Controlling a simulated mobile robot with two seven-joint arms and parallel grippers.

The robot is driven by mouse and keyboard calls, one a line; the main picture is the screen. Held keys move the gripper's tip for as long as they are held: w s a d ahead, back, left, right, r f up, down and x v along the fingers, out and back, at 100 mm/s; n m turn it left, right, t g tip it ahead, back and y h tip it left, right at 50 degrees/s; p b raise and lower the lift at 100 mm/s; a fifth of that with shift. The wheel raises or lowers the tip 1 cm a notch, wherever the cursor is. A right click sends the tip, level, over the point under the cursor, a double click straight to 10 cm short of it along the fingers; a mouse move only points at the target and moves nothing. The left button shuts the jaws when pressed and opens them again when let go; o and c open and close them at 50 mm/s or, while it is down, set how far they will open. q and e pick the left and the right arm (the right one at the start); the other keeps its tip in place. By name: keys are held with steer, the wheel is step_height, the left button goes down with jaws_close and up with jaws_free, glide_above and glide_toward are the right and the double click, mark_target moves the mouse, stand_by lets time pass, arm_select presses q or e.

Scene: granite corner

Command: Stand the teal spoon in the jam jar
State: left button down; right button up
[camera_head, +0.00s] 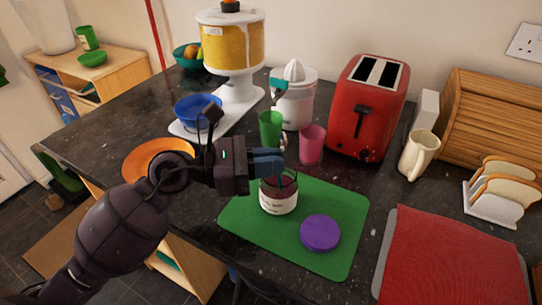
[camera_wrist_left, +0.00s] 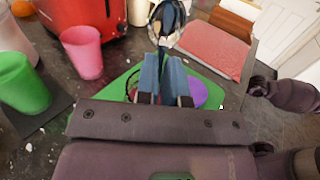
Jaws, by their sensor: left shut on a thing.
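The jam jar (camera_head: 278,197), with dark red jam and a pale label, stands upright on the green mat (camera_head: 345,200). My left gripper (camera_head: 270,162) is shut on the spoon, just above the jar's mouth in the head view. The spoon's shiny metal bowl (camera_wrist_left: 167,22) sticks up past the fingers (camera_wrist_left: 163,82) in the left wrist view. Its handle is mostly hidden between the fingers, and I cannot tell whether its lower end is inside the jar. The gripper partly hides the jar's rim. My right gripper is not in view.
A purple lid (camera_head: 320,232) lies on the mat right of the jar. A green cup (camera_head: 271,128) and pink cup (camera_head: 312,145) stand close behind the gripper, before the red toaster (camera_head: 368,105). An orange plate (camera_head: 158,158) is left; a red mat (camera_head: 450,260) is right.

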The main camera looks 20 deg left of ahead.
arm_select(q)
steer(key=c, duration=1.1)
jaws_free()
steer(key=shift+c, duration=0.2)
steer(key=shift+a, duration=0.1)
steer(key=shift+s+a+f, duration=0.1)
steer(key=shift+s+a, duration=0.05)
steer(key=shift+a, duration=0.15)
steer(key=b+v, duration=0.1)
steer(key=v, duration=0.9)
